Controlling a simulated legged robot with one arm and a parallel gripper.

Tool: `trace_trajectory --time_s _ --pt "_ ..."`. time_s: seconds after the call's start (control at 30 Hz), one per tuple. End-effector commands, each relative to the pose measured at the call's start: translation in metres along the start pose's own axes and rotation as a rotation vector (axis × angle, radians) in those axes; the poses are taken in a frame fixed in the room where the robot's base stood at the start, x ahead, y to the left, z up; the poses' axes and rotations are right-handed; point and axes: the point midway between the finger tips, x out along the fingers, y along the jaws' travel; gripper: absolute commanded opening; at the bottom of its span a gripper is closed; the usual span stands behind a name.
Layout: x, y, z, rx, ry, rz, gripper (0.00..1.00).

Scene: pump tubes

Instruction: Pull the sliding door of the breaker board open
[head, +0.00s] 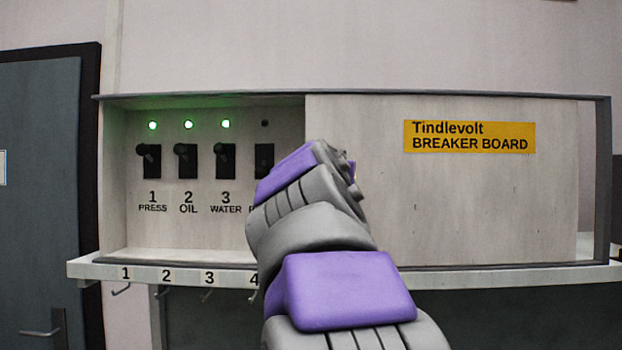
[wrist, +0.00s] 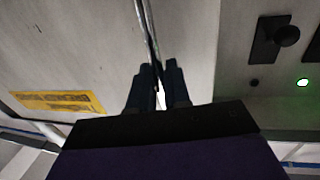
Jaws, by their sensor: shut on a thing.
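The breaker board (head: 115,180) is a wide pale box on the wall. Its sliding door (head: 470,205) covers the right part and bears a yellow "Tindlevolt BREAKER BOARD" label (head: 470,136). The left part stands open, showing black switches 1, 2 and 3 and part of a fourth (head: 264,160). In the wrist view, my gripper (wrist: 157,78) is shut on the door's edge strip (wrist: 146,30), with the door panel (wrist: 80,50) on the left. In the head view my arm hides the fingertips and the lower part of the door's left edge.
Green lamps (head: 189,125) glow above the first three switches; the lamp above the fourth (head: 265,123) is dark. A numbered ledge (head: 185,273) with hooks runs below the board. A grey room door (head: 40,200) stands at the left. A narrow gap (head: 586,200) shows right of the sliding door.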

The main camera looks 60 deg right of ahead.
Motion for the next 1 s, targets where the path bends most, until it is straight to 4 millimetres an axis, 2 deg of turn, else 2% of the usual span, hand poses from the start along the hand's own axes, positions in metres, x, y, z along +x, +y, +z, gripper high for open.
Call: trace_trajectory --time_s 0.43,0.47,0.6,0.87,1.0 --pt "0.000 0.003 -0.004 -0.001 0.008 -0.002 0.00" --pt "0.000 0.003 -0.003 -0.001 0.007 -0.002 0.20" --pt "-0.002 0.003 -0.003 -0.001 0.006 -0.002 0.33" --pt "-0.008 0.001 -0.004 -0.002 0.009 -0.002 0.33" --pt "-0.018 -0.001 -0.004 -0.002 0.012 -0.004 0.33"
